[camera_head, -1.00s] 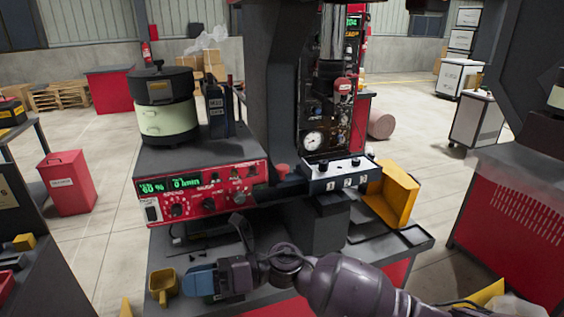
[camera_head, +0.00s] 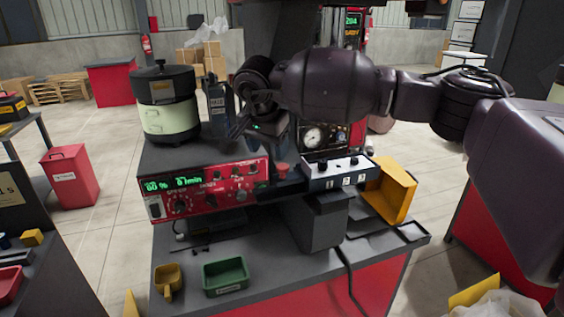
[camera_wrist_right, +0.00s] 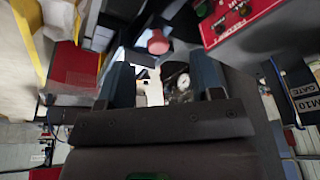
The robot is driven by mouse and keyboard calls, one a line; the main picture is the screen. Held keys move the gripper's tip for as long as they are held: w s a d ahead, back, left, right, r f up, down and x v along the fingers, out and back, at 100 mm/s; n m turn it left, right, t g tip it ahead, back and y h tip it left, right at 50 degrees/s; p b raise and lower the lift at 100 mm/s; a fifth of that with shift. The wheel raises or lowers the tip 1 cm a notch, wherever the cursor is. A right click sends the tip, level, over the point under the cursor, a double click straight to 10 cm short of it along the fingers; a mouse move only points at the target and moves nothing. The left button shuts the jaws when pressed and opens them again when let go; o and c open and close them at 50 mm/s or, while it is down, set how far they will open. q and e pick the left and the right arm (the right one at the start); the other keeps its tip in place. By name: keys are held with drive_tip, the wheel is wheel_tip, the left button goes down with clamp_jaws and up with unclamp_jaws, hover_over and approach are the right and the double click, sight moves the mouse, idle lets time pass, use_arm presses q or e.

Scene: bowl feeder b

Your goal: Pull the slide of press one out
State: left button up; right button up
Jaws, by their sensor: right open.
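The press (camera_head: 322,143) stands behind my right arm, which hides most of its column. Its round gauge also shows in the right wrist view (camera_wrist_right: 183,82). A red knob (camera_head: 283,169) sits low at the press's left side, beside the red control panel; I take it for the slide's handle. In the right wrist view the red knob (camera_wrist_right: 158,43) appears beyond the fingers, within the gap between them. My right gripper (camera_head: 238,128) is raised above the feeder housing, partly dark and hard to make out. Its fingers (camera_wrist_right: 163,68) are apart and empty. My left gripper is out of view.
A feeder bowl (camera_head: 166,105) stands on the housing with the red control panel (camera_head: 215,185). A grey button box (camera_head: 338,174) and a yellow bin (camera_head: 393,190) lie to the right. A green tray (camera_head: 226,276) and a yellow scoop (camera_head: 168,280) sit on the bench in front.

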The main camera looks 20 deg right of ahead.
sight(282, 166)
drive_tip(key=shift+h, duration=0.5)
drive_tip(key=w+d+f, duration=0.1)
drive_tip(key=f, duration=0.1)
drive_tip(key=w+d+f+p, duration=0.1)
drive_tip(key=d+f, duration=0.1)
drive_tip(key=f, duration=0.1)
drive_tip(key=w+d+f, duration=0.1)
drive_tip(key=w+f, duration=0.1)
drive_tip(key=shift+d+f, duration=0.25)
drive_tip(key=shift+a, duration=0.1)
clamp_jaws()
